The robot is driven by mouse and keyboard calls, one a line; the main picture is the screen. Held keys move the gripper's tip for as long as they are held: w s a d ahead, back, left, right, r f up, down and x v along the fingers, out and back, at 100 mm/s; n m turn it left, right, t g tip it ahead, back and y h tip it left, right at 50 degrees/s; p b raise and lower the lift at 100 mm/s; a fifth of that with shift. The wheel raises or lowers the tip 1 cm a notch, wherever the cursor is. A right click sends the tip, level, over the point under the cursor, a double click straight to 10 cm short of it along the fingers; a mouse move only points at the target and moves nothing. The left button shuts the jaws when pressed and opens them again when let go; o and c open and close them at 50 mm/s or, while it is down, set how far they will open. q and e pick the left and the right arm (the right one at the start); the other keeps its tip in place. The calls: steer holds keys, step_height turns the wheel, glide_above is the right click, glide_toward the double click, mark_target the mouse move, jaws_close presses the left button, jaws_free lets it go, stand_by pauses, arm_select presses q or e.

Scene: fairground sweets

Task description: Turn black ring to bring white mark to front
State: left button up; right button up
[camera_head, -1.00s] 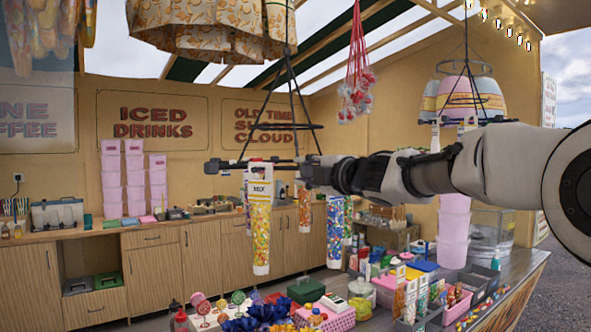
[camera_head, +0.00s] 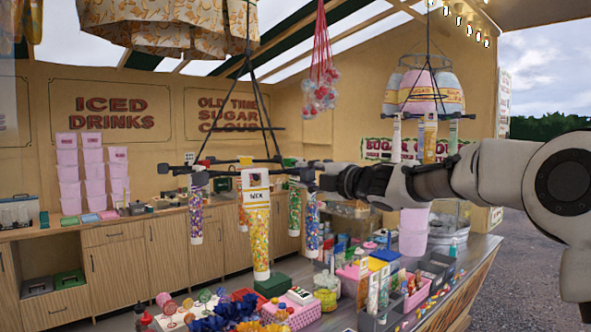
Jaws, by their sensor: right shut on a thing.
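The black ring (camera_head: 215,172) hangs level on dark cords and is seen nearly edge-on. Clear tubes of coloured sweets hang around it: a front tube (camera_head: 258,232) with yellow and orange sweets, a purple one (camera_head: 195,215) at left, and a green one (camera_head: 294,208) and a mixed one (camera_head: 312,225) at right. A white square with a dark spot (camera_head: 256,179) shows at the ring's front, above the front tube's label; I cannot tell if it is the white mark. My right gripper (camera_head: 312,178) is shut on the ring's right side; its fingers are small and dark. My left gripper is out of view.
A second hanging carousel (camera_head: 431,95) with tubes is at the right, behind my right arm. A red net of sweets (camera_head: 321,80) hangs behind the ring. Below stand a counter with sweet boxes, a pink tray (camera_head: 297,317) and blue flowers (camera_head: 235,312).

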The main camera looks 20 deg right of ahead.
steer(key=shift+w+d+r+p, duration=0.1)
steer(key=shift+d+p, duration=0.15)
steer(key=shift+p, duration=0.1)
steer(key=w+d+p, duration=0.5)
steer(key=w+d, duration=0.1)
steer(key=d, duration=0.3)
steer(key=shift+w+d, duration=0.15)
steer(key=shift+w, duration=0.15)
steer(key=o, duration=0.8)
steer(key=shift+d, duration=0.1)
steer(key=shift+s, duration=0.1)
steer(key=b+v, duration=0.2)
steer(key=v, duration=0.8)
steer(key=shift+b, duration=0.3)
